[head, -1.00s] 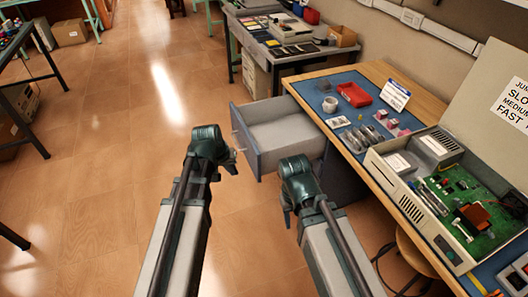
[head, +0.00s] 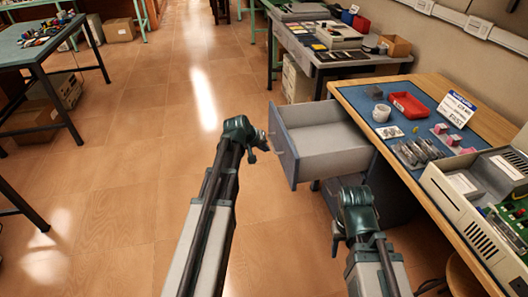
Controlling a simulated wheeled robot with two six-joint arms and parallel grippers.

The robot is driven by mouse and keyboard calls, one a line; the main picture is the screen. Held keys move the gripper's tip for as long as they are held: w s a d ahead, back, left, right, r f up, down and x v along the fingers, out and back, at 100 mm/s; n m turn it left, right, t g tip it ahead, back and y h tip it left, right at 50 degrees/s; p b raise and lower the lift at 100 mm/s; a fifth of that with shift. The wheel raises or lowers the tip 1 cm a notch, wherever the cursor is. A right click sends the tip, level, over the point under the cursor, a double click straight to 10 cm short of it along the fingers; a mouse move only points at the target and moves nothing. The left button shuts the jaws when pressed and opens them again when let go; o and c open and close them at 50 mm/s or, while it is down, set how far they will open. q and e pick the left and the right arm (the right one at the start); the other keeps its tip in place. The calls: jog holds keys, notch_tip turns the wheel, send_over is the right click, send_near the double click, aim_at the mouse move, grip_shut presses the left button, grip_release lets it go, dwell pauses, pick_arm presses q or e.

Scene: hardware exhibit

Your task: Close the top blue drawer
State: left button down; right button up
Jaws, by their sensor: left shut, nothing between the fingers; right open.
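The top blue drawer (head: 290,157) stands pulled out from the cabinet under the wooden workbench, and its pale inside looks empty. Its front panel faces left, with a handle (head: 280,143) on the outer side. My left gripper (head: 270,143) is shut and empty, just left of the drawer front, close to the handle. I cannot tell whether it touches. My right gripper (head: 338,240) is open and empty, below and to the right of the drawer, beside the workbench. Its fingers are partly hidden by the arm.
The workbench (head: 440,222) carries a red tray (head: 408,105), a white cup (head: 381,113), small parts and an opened electronic unit (head: 480,215). Another table (head: 335,62) stands behind.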

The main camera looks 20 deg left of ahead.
aim_at(283, 153)
pick_arm(q)
jog(key=w+d+f+b, duration=0.1)
jog(key=w+f, duration=0.1)
jog(key=w+d+f+b, duration=0.2)
jog(key=shift+w+d+f, duration=0.1)
jog(key=shift+w+d, duration=0.05)
jog(key=shift+w, duration=0.2)
jog(key=shift+w+d, duration=0.3)
jog(key=shift+d, duration=0.2)
jog(key=w+d, duration=0.9)
jog(key=d, duration=0.4)
jog(key=w+d, duration=0.9)
jog(key=d, duration=0.5)
jog(key=shift+w+d, duration=0.25)
jog(key=shift+w, duration=0.05)
